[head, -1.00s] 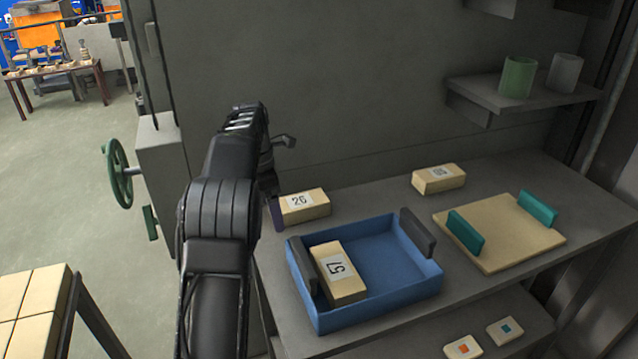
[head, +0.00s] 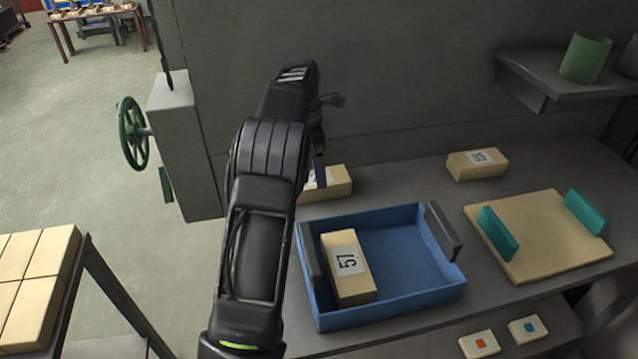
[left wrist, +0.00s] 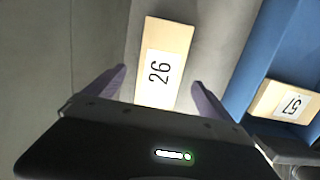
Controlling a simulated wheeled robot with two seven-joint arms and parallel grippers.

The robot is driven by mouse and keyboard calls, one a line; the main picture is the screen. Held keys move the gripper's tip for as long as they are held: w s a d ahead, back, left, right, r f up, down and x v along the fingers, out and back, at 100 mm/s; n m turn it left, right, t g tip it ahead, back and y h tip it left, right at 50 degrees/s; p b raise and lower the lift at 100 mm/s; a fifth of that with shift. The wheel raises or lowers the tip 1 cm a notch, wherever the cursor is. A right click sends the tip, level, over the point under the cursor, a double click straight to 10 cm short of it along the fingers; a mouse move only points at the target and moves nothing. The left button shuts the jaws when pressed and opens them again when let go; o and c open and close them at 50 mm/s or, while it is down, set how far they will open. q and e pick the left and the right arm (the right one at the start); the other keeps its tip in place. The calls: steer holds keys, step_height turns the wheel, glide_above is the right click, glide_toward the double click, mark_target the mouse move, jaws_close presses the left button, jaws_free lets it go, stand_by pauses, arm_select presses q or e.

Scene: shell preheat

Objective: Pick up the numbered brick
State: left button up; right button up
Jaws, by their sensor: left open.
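A tan brick with a white label (head: 335,183) lies on the grey bench behind the blue tray, partly hidden by my left arm in the head view. The left wrist view shows the brick labelled 26 (left wrist: 163,65), its near end between the two purple fingers. My left gripper (left wrist: 160,88) is open, with a gap on each side of the brick. In the head view a finger of my left gripper (head: 319,170) shows just beside the brick. A brick labelled 57 (head: 347,268) lies in the blue tray and also shows in the left wrist view (left wrist: 285,102). My right gripper is out of view.
The blue tray (head: 413,292) has dark handles. A third numbered brick (head: 477,164) lies at the back of the bench. A tan board (head: 545,245) with teal handles is at the right. A shelf (head: 560,80) holds a green cup. A green handwheel (head: 131,133) is at the left.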

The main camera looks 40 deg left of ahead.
mark_target(339, 181)
arm_select(q)
steer(key=shift+f, duration=0.2)
steer(key=f, duration=0.1)
steer(key=f+p, duration=0.2)
steer(key=f, duration=0.1)
steer(key=shift+w+d, duration=0.25)
steer(key=shift+f, duration=0.5)
steer(key=shift+c, duration=0.4)
steer(key=shift+w+r, duration=0.1)
steer(key=c, duration=1.8)
